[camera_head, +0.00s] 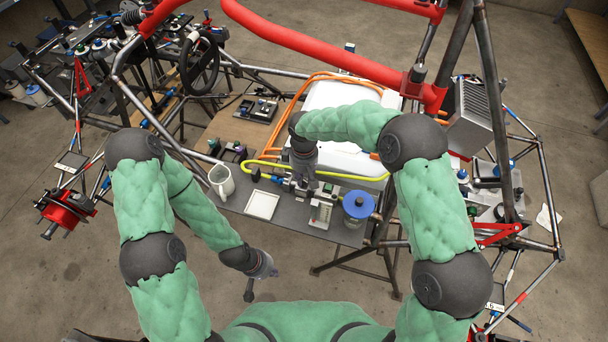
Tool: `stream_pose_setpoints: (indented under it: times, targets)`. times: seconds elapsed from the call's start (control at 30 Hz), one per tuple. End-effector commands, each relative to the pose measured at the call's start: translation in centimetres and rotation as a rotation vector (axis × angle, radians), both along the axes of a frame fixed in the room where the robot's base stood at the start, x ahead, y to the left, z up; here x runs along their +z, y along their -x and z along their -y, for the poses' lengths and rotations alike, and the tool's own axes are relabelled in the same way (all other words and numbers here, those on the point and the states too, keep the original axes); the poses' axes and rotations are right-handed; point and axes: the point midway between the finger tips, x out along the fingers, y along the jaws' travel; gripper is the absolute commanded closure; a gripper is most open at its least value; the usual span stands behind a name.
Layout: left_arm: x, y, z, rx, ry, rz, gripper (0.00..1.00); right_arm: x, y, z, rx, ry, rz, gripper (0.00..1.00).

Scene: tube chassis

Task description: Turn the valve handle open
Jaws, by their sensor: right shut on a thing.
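My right gripper (304,182) points down over the grey work panel, at a small metal fitting assembly (285,183) beside the yellow hose. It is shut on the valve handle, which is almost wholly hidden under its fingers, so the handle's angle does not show. My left gripper (256,280) hangs low in front of the panel's near edge, apart from the valve. Its fingers are small and dark in this view, and I cannot tell whether they are open or shut.
On the grey panel (232,198) stand a pale mug (221,181), a white square tray (262,205) and a blue-lidded jar (357,207). Orange cables and a white box (345,94) lie behind. Red and bare chassis tubes (320,56) surround the panel. The floor near my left gripper is clear.

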Motion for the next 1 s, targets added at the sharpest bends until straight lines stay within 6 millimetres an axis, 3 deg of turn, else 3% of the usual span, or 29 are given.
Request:
stream_pose_setpoints:
  times: [0.5, 1.0]
  targets:
    - [0.99, 0.0, 0.0, 0.0, 0.0, 0.0, 1.0, 0.1, -0.15, -0.14, 0.344, 0.0, 0.001, 1.0]
    - [1.11, 0.0, 0.0, 0.0, 0.0, 0.0, 1.0, 0.07, -0.19, -0.16, 0.413, 0.0, 0.002, 1.0]
